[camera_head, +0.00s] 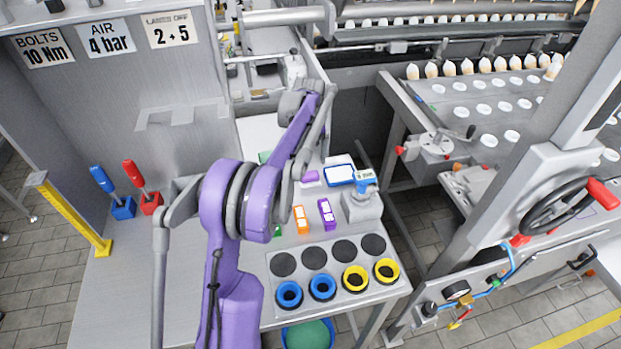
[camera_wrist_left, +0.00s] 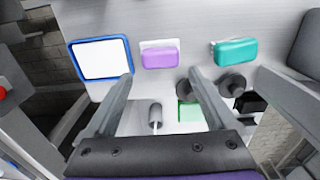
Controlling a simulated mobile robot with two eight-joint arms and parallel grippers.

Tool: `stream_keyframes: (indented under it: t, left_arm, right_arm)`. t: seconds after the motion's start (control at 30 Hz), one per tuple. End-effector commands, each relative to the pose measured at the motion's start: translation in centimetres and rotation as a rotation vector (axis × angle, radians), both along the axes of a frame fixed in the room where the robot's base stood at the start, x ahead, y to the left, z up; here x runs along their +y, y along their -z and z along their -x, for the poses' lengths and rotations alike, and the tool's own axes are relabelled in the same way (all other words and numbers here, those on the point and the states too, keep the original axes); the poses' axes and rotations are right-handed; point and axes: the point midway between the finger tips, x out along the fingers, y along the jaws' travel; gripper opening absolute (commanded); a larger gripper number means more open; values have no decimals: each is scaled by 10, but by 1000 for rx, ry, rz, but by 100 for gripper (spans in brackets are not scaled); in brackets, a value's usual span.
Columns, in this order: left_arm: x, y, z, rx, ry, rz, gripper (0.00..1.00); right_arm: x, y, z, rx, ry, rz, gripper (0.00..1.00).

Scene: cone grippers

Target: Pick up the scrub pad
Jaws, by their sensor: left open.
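In the left wrist view a soft-looking purple block (camera_wrist_left: 160,58) lies on a white base, and a teal, rounded pad (camera_wrist_left: 235,51) lies to its right on the metal table; the teal one looks most like a scrub pad. The purple block also shows in the head view (camera_head: 310,176). A green patch (camera_head: 264,157) beside my arm there may be the teal pad, partly hidden. My left gripper (camera_wrist_left: 161,76) is open and empty, its fingers reaching toward the purple block, with the teal pad outside the right finger. My right gripper is not in view.
A blue-rimmed white tray (camera_wrist_left: 102,58) lies left of the purple block. An orange block (camera_head: 301,219), a purple module (camera_head: 326,214) and a holder with blue and yellow rings (camera_head: 322,287) are on the table. Red and blue handles (camera_head: 135,175) stand at left.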

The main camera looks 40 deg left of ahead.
Motion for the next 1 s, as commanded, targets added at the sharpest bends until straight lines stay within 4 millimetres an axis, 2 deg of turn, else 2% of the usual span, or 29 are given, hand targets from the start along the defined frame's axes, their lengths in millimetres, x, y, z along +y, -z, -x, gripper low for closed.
stream_keyframes:
  t: [0.23, 0.5, 0.8, 0.87, 1.0]
  left_arm:
    - [-1, 20, 1, -1, 1, 0, 90]
    - [-2, 58, 3, -1, 1, 0, 90]
    - [-2, 63, 3, -1, 1, 0, 90]
    - [-2, 63, 3, -1, 2, 0, 81]
    - [-2, 63, 3, -1, 2, 0, 56]
  right_arm:
    - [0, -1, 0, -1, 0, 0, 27]
    - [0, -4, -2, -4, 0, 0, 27]
    - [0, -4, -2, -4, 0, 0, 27]
    - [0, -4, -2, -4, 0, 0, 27]
    - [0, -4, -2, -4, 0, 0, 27]
